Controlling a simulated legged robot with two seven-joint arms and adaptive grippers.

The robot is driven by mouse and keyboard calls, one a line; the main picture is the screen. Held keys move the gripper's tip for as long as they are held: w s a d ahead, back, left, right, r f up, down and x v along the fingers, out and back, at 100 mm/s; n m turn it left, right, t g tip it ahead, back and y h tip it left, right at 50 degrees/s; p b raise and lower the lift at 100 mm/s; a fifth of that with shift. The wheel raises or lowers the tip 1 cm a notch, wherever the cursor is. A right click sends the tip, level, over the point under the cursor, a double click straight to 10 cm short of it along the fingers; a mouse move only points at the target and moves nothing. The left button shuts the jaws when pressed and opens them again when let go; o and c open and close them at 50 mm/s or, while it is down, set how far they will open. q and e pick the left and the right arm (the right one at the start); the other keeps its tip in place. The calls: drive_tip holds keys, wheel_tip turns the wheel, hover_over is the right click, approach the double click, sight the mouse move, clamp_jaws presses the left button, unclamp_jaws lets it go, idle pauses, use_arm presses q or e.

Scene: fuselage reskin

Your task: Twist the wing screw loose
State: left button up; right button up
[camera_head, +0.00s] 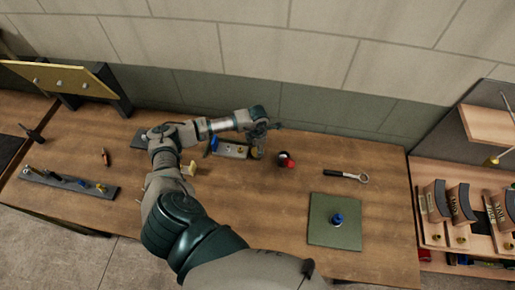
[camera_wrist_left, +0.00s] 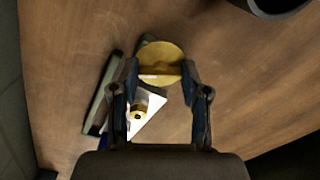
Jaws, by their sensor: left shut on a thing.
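The brass wing screw (camera_wrist_left: 161,62) shows in the left wrist view as a round gold head with a raised bar across it. My left gripper (camera_wrist_left: 160,72) has its two fingers on either side of that bar and is shut on it. In the head view my left gripper (camera_head: 259,140) points down at the right end of a small metal fixture (camera_head: 232,151) with blue parts at the table's back; the screw is too hidden there to make out. A white plate with a second, smaller brass piece (camera_wrist_left: 139,113) lies beside the screw in the wrist view. My right gripper is not in view.
A red and black item (camera_head: 286,160) and a ratchet wrench (camera_head: 346,176) lie to the right. A green mat (camera_head: 322,236) bears a blue knob (camera_head: 337,219). A tool strip (camera_head: 68,183) and tilted yellow panel (camera_head: 70,80) are left. A wall stands behind.

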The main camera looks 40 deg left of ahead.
use_arm(q)
drive_tip(key=n, duration=0.6)
drive_tip(key=shift+w+a+r+n, duration=0.1)
drive_tip(key=shift+w+r+n, duration=0.1)
drive_tip(key=shift+n, duration=0.1)
drive_tip(key=n, duration=0.5)
drive_tip(key=shift+n, duration=0.3)
drive_tip(key=o, duration=1.1)
drive_tip(key=shift+o, duration=0.2)
drive_tip(key=shift+s+f, duration=0.1)
wheel_tip(320, 180, up, 12)
drive_tip(key=shift+a+f, duration=0.1)
